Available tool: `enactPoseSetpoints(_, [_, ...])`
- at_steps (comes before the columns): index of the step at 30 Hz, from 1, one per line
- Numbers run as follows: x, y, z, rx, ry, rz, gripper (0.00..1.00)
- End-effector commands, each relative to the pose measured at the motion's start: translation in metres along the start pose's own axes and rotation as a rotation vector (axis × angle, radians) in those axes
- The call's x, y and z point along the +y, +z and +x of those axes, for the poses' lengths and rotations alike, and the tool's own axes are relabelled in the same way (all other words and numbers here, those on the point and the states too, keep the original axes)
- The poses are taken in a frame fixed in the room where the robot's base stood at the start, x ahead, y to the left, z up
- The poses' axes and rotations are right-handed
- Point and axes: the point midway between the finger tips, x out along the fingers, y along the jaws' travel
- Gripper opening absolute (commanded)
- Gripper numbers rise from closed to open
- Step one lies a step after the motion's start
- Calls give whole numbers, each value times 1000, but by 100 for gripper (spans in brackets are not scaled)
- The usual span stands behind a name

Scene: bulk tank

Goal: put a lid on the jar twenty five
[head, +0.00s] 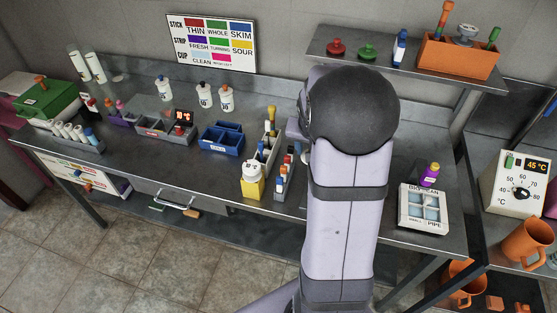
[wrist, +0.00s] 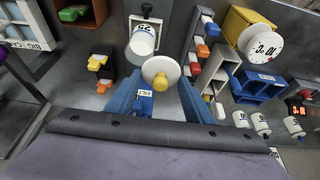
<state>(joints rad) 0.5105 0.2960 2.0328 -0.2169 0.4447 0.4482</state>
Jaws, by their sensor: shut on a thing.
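My gripper (wrist: 161,88) shows in the wrist view as two blue fingers. It is shut on a white disc-shaped lid (wrist: 150,69) with a yellow knob. A white jar (wrist: 143,40) stands just beyond the lid in the wrist view, in a grey holder; its label looks like 25 upside down. The lid appears apart from the jar, though its height above the bench is hard to judge. In the head view my arm hides this jar and most of the gripper. Other white jars (head: 205,95) stand along the back of the bench.
A shelf (head: 395,58) above holds red and green lids and an orange box (head: 455,58).

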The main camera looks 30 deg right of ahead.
Motion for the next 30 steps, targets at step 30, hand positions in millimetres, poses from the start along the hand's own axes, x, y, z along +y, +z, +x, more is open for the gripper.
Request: enactPoseSetpoints(30, [44, -16, 2, 7, 58, 126, 26])
